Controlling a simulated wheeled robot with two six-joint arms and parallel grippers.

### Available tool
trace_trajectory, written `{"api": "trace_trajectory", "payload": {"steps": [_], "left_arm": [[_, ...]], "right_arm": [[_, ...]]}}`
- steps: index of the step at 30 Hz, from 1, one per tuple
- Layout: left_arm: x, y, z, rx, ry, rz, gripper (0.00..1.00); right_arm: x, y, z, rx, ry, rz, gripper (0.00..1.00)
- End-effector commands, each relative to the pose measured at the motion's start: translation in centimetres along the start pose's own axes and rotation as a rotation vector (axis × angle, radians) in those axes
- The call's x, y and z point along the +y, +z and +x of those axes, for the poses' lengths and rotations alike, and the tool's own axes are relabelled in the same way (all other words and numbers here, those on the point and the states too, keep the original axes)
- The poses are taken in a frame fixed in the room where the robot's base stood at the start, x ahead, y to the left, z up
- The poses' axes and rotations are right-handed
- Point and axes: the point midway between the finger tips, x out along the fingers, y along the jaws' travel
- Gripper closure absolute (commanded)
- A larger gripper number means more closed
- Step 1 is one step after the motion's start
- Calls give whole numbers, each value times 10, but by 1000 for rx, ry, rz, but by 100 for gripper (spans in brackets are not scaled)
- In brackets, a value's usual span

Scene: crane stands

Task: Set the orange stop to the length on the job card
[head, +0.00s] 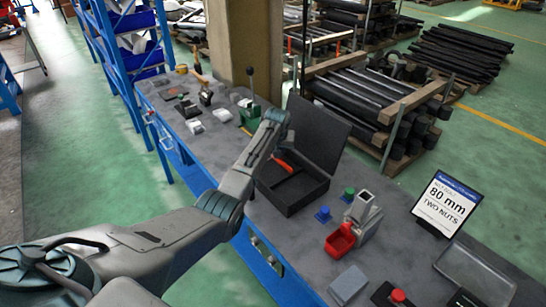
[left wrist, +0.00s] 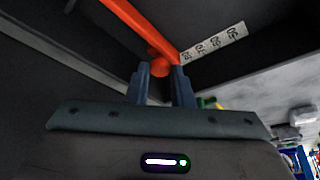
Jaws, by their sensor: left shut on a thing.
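The orange stop (head: 283,164) shows in the open black case (head: 293,196) on the bench. In the left wrist view it is an orange bar (left wrist: 137,24) with a round end. My left gripper (head: 277,153) reaches into the case; in the left wrist view its two fingers (left wrist: 161,84) are shut on the stop's round end. A white scale strip (left wrist: 213,43) with printed numbers lies beside the bar; I cannot tell the exact setting. The job card (head: 445,206) stands on the bench at right and reads 80 mm, two nuts. My right gripper is not in view.
Right of the case are a blue piece (head: 323,214), a green-topped piece (head: 348,194), a red bin (head: 341,240) by a grey device (head: 366,213), and a grey tray (head: 476,272). A red button (head: 398,296) is at the front. Small items crowd the far bench.

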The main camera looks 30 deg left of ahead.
Motion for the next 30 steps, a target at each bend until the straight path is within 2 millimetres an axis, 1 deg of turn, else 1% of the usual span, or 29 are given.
{"api": "trace_trajectory", "payload": {"steps": [1, 3, 6, 7, 8, 9, 10, 15, 19, 22, 26, 30], "left_arm": [[0, 1, 1, -3, -1, 1, 100], [0, 2, 1, -3, -1, 1, 100], [0, 2, 1, -4, -1, 1, 100], [0, 2, 1, -4, -1, 1, 76], [0, 2, 1, -4, -1, 1, 70], [0, 2, 1, -3, -1, 0, 62], [0, 2, 1, -3, -1, 0, 57], [-1, 2, 1, -3, -1, 0, 57], [0, 2, 0, -2, -1, 0, 57], [0, 1, -5, 0, 0, 0, 57], [0, 1, -20, 2, 0, 0, 57], [0, 1, -44, 3, 1, 1, 57]], "right_arm": [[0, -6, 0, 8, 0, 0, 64], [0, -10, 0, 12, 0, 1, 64], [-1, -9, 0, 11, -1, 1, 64], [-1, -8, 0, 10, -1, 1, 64], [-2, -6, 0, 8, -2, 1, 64], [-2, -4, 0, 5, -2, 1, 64], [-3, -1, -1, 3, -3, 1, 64], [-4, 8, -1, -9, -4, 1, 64], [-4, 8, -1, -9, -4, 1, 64], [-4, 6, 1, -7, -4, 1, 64], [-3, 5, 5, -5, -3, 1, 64], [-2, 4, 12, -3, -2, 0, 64]]}}
